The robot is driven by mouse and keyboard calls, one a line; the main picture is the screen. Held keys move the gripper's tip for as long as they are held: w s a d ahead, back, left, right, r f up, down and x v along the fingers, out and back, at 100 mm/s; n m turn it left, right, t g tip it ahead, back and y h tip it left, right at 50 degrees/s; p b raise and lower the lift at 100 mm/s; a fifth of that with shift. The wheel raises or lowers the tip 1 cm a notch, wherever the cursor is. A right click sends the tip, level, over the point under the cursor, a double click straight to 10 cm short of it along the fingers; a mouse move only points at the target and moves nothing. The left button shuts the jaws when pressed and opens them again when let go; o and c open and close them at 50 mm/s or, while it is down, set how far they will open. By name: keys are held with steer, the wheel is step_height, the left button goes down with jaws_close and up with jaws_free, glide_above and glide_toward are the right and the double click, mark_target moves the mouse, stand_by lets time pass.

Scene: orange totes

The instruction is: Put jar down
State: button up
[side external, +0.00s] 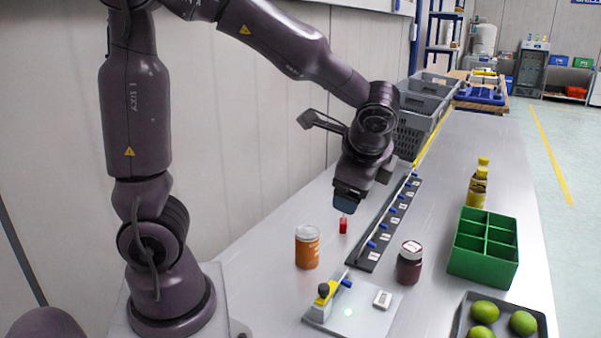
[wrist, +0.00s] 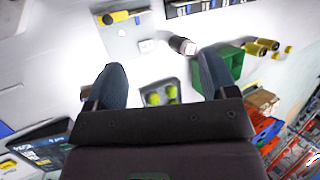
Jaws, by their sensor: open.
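A dark red jar with a white lid (side external: 410,262) stands upright on the metal table, right of the black strip. What looks like the same jar shows lying across the wrist view (wrist: 183,46), beyond the fingers. A second jar, orange with a pale lid (side external: 307,247), stands upright left of the strip. My gripper (side external: 345,203) is above the table, behind the orange jar and apart from both jars. In the wrist view its two dark fingers (wrist: 162,78) are spread wide, with nothing held between them.
A small red object (side external: 343,226) is just below my gripper. A black strip with blue clips (side external: 388,225) runs along the table. A green divided crate (side external: 483,262), yellow-brown bottles (side external: 478,187) and a tray of limes (side external: 545,326) are at right. A scale-like plate (side external: 376,322) is in front.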

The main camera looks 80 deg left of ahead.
steer(key=s+d+r+n+t+h, duration=0.2)
steer(key=s+n+h, duration=0.1)
steer(key=s+n, duration=0.1)
steer(key=s+d+r+n+t+h, duration=0.2)
steer(key=s+d+r+n+h, duration=0.1)
steer(key=s, duration=0.3)
steer(key=shift+s+n, duration=0.3)
steer(key=shift+n, duration=0.2)
